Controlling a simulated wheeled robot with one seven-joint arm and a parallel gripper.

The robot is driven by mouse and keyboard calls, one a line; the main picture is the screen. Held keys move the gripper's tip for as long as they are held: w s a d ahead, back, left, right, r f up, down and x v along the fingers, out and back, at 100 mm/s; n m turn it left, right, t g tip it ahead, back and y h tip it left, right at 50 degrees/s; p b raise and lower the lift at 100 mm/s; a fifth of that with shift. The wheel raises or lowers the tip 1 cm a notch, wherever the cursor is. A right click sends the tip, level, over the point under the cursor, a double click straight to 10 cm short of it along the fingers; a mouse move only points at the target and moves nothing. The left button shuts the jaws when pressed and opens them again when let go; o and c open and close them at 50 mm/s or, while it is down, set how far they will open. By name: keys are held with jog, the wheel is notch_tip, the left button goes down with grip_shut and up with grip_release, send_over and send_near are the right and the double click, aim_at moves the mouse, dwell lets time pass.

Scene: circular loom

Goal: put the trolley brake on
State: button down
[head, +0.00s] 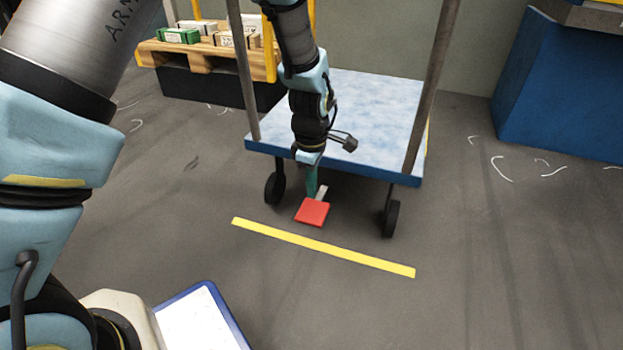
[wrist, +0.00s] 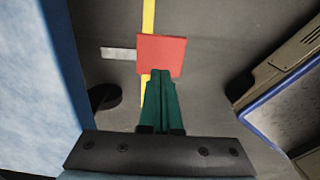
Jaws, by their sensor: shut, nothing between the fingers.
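The trolley (head: 360,112) has a blue-and-white mottled deck, grey uprights and black wheels. Its brake pedal (head: 312,212) is a red square plate on a grey lever at the trolley's near side, low over the floor. In the wrist view the red pedal (wrist: 162,56) is just beyond my fingertips, with the grey lever running left from it. My gripper (head: 311,190) points down in front of the deck edge, right by the pedal. Its green fingers (wrist: 162,78) are shut and empty, their tips overlapping the pedal's edge in the picture. I cannot tell if they touch it.
A yellow floor line (head: 320,247) runs in front of the trolley. A wooden pallet (head: 205,55) with boxes stands at the back left, and a blue machine base (head: 555,95) at the right. The floor on the right is clear.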

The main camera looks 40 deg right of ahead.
aim_at(310, 213)
notch_tip(310, 213, down, 5)
jog(key=b, duration=0.2)
jog(key=shift+f+b, duration=0.2)
jog(key=shift+b, duration=0.1)
jog(key=shift+a+p, duration=0.1)
jog(key=shift+p, duration=0.4)
jog(key=shift+s+a+f+p, duration=0.1)
jog(key=shift+f+p, duration=0.05)
jog(key=shift+p, duration=0.55)
jog(key=shift+s+a+f+p, duration=0.1)
jog(key=shift+f+p, duration=0.25)
jog(key=shift+p, duration=0.3)
jog(key=shift+a+f+p, duration=0.1)
jog(key=shift+f+p, duration=0.7)
jog(key=shift+p, duration=0.2)
jog(key=shift+f, duration=0.75)
